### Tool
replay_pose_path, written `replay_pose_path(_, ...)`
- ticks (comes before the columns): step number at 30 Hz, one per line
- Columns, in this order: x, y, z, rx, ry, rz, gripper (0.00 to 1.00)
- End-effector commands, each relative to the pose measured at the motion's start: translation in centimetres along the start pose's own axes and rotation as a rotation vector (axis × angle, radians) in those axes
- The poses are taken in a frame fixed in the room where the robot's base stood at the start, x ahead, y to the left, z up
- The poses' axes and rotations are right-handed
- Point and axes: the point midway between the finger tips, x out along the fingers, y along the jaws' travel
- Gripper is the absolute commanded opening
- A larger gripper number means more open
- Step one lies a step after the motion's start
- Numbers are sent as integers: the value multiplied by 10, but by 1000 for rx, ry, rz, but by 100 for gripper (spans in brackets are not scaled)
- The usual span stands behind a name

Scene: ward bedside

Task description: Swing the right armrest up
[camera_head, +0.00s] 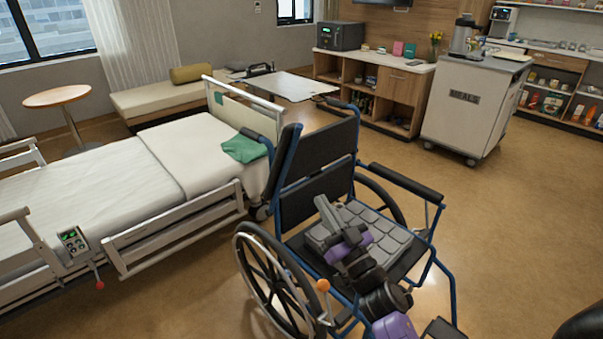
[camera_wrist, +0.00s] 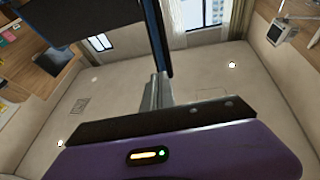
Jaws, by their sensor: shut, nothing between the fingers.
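The blue-framed wheelchair (camera_head: 318,160) stands at the centre with its black backrest behind the seat. A black armrest pad (camera_head: 287,152) on its picture-left side, the sitter's right, stands steeply up alongside the backrest. The other armrest (camera_head: 402,182), on the picture-right side, lies about level. My gripper (camera_head: 322,207) is shut and empty, in front of the backrest and over the grey seat cushion (camera_head: 385,240). In the wrist view, my gripper's fingers (camera_wrist: 156,92) point up, with a dark blue upright (camera_wrist: 158,38) beyond them. Whether they touch it cannot be told.
The bed (camera_head: 90,200) with its lowered-looking side rail (camera_head: 175,230) stands close on the left. A green cloth (camera_head: 244,149) lies on it. An overbed table (camera_head: 285,86) is behind the chair. A white cart (camera_head: 470,110) is back right. Floor on the right is clear.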

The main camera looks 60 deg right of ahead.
Motion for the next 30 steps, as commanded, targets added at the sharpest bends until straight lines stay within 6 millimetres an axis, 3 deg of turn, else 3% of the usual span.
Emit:
replay_pose_path(5,17,-1,-1,5,2,-3,0)
replay_pose_path(21,116,-1,0,3,1,-2,0)
replay_pose_path(30,138,-1,0,4,-1,-2,0)
